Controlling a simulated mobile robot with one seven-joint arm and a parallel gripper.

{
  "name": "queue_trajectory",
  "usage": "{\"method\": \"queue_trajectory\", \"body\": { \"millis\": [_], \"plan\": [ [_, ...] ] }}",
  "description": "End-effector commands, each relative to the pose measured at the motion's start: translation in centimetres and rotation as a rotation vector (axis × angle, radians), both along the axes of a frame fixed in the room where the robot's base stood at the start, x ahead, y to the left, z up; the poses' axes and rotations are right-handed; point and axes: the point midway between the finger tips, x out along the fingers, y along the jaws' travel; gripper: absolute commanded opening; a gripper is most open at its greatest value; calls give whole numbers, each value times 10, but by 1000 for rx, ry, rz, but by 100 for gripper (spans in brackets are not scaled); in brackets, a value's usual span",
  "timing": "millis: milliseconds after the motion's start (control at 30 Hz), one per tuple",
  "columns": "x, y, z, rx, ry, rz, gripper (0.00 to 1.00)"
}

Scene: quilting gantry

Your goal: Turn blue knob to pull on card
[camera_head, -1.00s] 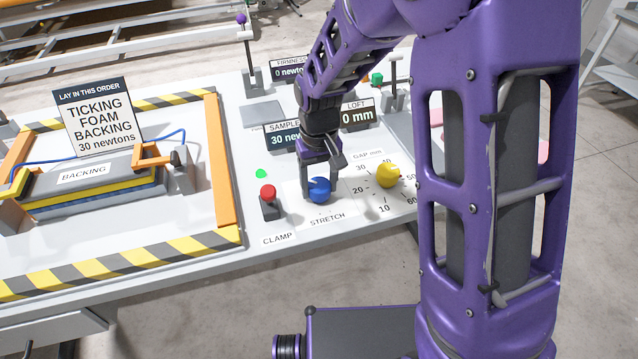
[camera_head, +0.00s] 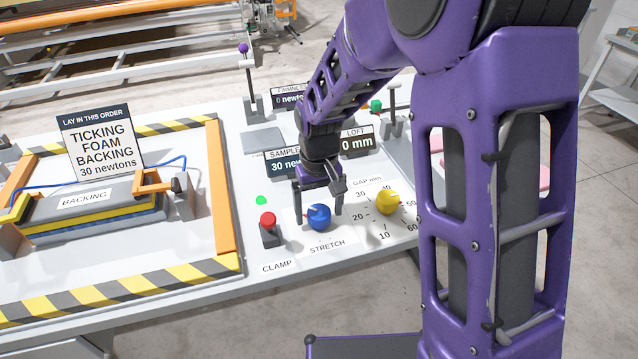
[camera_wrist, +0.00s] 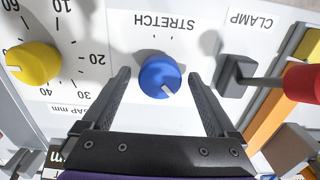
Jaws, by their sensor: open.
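The blue knob (camera_head: 319,217) stands on the panel marked STRETCH, with a pale pointer mark on its top in the wrist view (camera_wrist: 158,78). My gripper (camera_head: 318,204) is open, with one finger to each side of the knob and gaps between; it also shows in the wrist view (camera_wrist: 160,74). Its fingers are empty and sit high around or just over the knob; which one, I cannot tell. The card (camera_head: 100,142) stands at the left and reads TICKING, FOAM, BACKING, 30 newtons. The SAMPLE display (camera_head: 284,162) shows 30 and is partly hidden by my arm.
A red-topped CLAMP lever (camera_head: 268,222) stands close left of the blue knob, with a green light (camera_head: 261,200) behind it. A yellow GAP knob (camera_head: 387,202) stands close right. The LOFT display (camera_head: 357,141) reads 0 mm. A striped frame (camera_head: 228,265) surrounds the BACKING stack (camera_head: 85,198).

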Motion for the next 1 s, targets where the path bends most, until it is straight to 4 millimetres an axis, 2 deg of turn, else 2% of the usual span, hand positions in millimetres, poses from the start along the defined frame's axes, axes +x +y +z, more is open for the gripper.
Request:
{"method": "queue_trajectory", "body": {
  "millis": [600,800,1000],
  "plan": [
    [1,0,138,2,-6,0,93],
    [1,0,162,1,-4,-1,93],
    [0,0,168,1,-3,0,93]
  ]
}}
